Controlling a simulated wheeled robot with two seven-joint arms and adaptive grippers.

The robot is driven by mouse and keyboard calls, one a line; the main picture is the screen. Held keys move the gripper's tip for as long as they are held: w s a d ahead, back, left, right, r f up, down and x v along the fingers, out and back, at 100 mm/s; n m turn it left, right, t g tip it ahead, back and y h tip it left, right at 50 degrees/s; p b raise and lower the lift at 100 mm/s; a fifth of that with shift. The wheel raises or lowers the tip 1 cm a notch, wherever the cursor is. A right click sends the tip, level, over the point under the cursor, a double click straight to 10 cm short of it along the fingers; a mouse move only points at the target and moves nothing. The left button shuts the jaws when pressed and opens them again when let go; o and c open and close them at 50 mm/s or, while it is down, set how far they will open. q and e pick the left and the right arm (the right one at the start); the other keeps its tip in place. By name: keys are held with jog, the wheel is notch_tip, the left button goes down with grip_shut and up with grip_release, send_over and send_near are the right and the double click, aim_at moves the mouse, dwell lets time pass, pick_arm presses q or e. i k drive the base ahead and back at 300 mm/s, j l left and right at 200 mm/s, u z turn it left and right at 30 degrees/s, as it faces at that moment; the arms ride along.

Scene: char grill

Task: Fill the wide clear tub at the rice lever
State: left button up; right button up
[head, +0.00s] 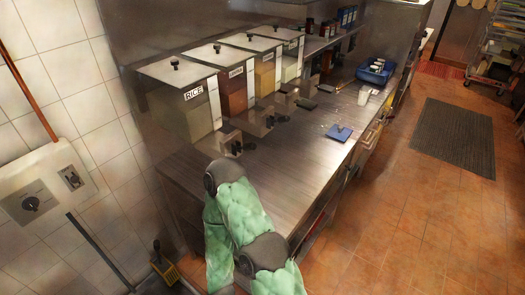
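The dispenser labelled RICE (195,108) is the nearest in a row of dispensers along the wall, at the left of the counter. Its dark lever fitting (231,145) sticks out low at its front. I cannot make out a wide clear tub anywhere in the head view. One of my arms, in a green cover, reaches up from the bottom over the near end of the counter, just short of the rice lever. No gripper fingers show; the hand of this arm is hidden or out of sight. My other arm is not visible.
The metal counter (290,160) is mostly bare in front of the dispensers. A blue flat item (338,132) lies near its right edge. A white cup (364,95) and a blue tray (375,72) with small containers stand farther back. Open tiled floor (420,220) lies right.

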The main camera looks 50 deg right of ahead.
aim_at(250, 147)
jog(key=k+l, duration=0.3)
jog(key=l, duration=0.2)
jog(key=k+l, duration=0.3)
jog(key=l, duration=0.2)
jog(key=k+l+u, duration=0.1)
jog(key=k+l, duration=0.2)
jog(key=l, duration=0.2)
jog(key=i+l, duration=0.15)
jog(key=l, duration=0.3)
jog(key=i+l, duration=0.1)
jog(key=l, duration=0.35)
jog(key=i+l, duration=0.15)
jog(key=l, duration=0.25)
jog(key=u, duration=0.05)
